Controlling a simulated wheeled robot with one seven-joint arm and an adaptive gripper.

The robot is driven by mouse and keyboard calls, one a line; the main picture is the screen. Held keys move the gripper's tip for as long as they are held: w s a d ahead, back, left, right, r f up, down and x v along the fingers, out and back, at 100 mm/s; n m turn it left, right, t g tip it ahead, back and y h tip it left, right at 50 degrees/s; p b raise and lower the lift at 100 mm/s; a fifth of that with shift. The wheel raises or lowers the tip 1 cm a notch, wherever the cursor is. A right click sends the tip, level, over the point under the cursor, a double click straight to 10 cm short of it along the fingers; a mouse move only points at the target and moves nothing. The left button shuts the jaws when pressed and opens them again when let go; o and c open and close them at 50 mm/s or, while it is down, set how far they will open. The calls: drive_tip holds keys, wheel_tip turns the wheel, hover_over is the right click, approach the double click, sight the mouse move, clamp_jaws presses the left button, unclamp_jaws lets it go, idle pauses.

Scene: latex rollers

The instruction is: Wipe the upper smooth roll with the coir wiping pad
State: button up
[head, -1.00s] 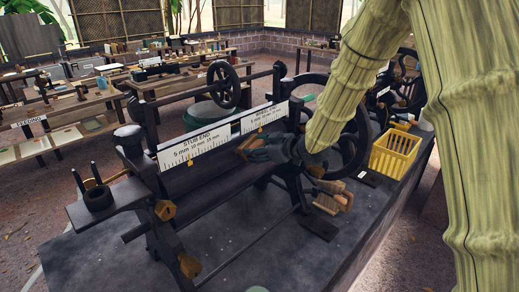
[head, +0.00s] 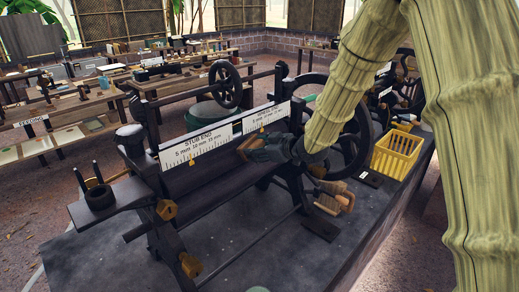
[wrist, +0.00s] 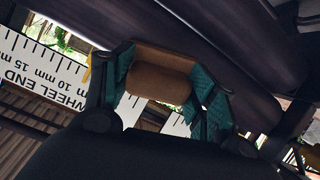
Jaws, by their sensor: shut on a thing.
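The upper smooth roll (head: 207,178) is a long dark cylinder in the mangle frame, in front of the white scale plate. My gripper (head: 253,147) is over the wheel end of the roll and is shut on the brown coir wiping pad (head: 244,149). In the wrist view the pad (wrist: 160,82) sits between my teal-lined fingers (wrist: 165,90). Dark rolls (wrist: 215,40) run diagonally behind it. The pad appears at or close to the roll; contact is hidden by the gripper.
The white scale plate (head: 190,150) stands along the rolls' back side. A handwheel (head: 224,84) is behind. A yellow crate (head: 394,154) is to the right on the grey platform (head: 285,265). A dark side shelf (head: 120,203) holds a ring with two upright pegs.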

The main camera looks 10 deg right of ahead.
sight(247, 160)
drive_tip(key=shift+w+a+f, duration=0.3)
drive_tip(key=shift+w+a, duration=0.1)
drive_tip(key=shift+w, duration=0.15)
idle(0.4)
drive_tip(key=s+a, duration=0.1)
drive_tip(key=s+a+b, duration=0.1)
drive_tip(key=a, duration=0.1)
drive_tip(key=shift+s+a, duration=0.1)
drive_tip(key=shift+a, duration=0.1)
idle(0.5)
drive_tip(key=shift+d, duration=0.1)
drive_tip(key=shift+w+d+p, duration=0.25)
drive_tip(key=shift+w+d, duration=0.35)
drive_tip(key=shift+d, duration=0.2)
drive_tip(key=shift+w+d+p, duration=0.25)
drive_tip(key=shift+w+d, duration=0.3)
drive_tip(key=shift+d, duration=0.25)
drive_tip(key=shift+r, duration=0.1)
drive_tip(key=shift+p+v, duration=0.8)
drive_tip(key=shift+v, duration=2.05)
